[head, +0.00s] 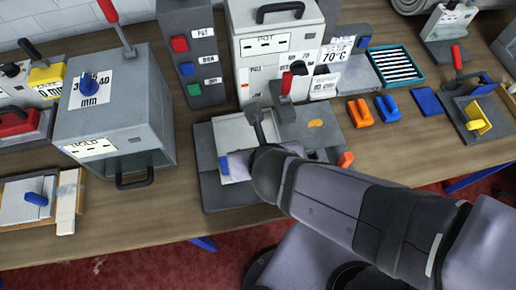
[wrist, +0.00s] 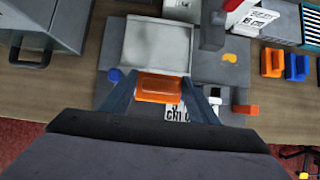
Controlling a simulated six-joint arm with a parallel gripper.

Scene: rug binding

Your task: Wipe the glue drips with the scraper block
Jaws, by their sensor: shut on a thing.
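My gripper (wrist: 160,92) is shut on an orange block with a raised handle (wrist: 158,84), which I take to be the scraper block. It is held at the near edge of a pale square plate (wrist: 157,43) on a grey base. In the head view my gripper (head: 240,163) is over the near part of that plate (head: 232,130), and the arm hides the block. A yellow-orange glue drip (head: 317,123) lies on the grey surface right of the plate; it also shows in the wrist view (wrist: 230,57). I cannot tell whether the block touches the plate.
The glue pot machine (head: 278,50) stands behind the plate, with a dark lever (head: 256,125) rising near my gripper. A grey box (head: 115,115) is at left. Orange (head: 360,112) and blue (head: 386,108) pieces lie at right. A blue knob (wrist: 115,74) sits left of the plate.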

